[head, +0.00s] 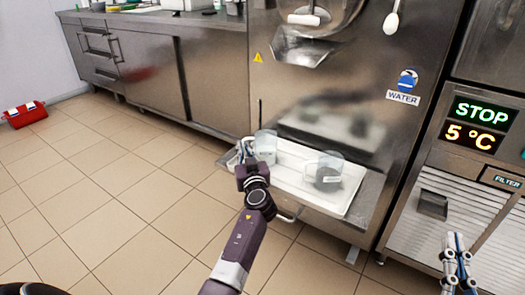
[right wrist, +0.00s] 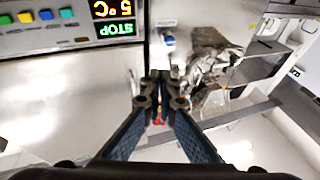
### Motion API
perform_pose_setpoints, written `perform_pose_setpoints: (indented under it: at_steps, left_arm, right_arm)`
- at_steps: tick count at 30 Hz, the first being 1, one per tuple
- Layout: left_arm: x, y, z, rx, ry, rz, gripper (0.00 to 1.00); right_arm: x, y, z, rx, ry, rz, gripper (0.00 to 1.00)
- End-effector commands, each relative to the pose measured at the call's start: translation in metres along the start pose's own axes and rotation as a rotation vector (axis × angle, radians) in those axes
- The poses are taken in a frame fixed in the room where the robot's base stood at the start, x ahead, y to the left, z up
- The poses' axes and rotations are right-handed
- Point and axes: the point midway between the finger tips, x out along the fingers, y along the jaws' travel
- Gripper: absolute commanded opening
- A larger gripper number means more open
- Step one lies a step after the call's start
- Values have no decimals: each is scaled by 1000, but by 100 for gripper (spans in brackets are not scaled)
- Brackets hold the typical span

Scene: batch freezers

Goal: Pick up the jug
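A clear jug (head: 267,142) stands at the left end of a white tray (head: 292,183) in front of the machine. My left gripper (head: 245,150) is at this jug's left side. Its fingers are small and overlap the jug's edge, so I cannot tell whether they touch it or are closed. A second clear jug (head: 328,172) with a handle on its left stands further right on the tray. My right gripper (head: 455,243) is at the lower right of the head view, away from both jugs.
The tray rests on a metal shelf (head: 366,205) on the steel machine (head: 345,85). A panel reading STOP and 5 °C (head: 476,126) is at the right. A steel counter (head: 160,60) stands back left, with a red box (head: 25,114) on the floor.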

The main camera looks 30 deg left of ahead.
Motion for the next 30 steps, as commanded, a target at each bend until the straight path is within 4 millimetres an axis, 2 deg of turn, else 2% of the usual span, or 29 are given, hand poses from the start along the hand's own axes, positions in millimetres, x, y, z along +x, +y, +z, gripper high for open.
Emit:
perform_pose_setpoints:
  at_steps: [22, 28, 30]
  left_arm:
    - [0, 0, -2, -1, 2, 0, 0]
    - [0, 0, -9, -2, 3, 0, 0]
    - [0, 0, -12, -2, 3, 0, 0]
  right_arm:
    - [0, 0, 1, 0, -8, 1, 0]
    - [0, 1, 9, 0, -48, 1, 0]
    - [-2, 2, 18, -1, -87, 3, 0]
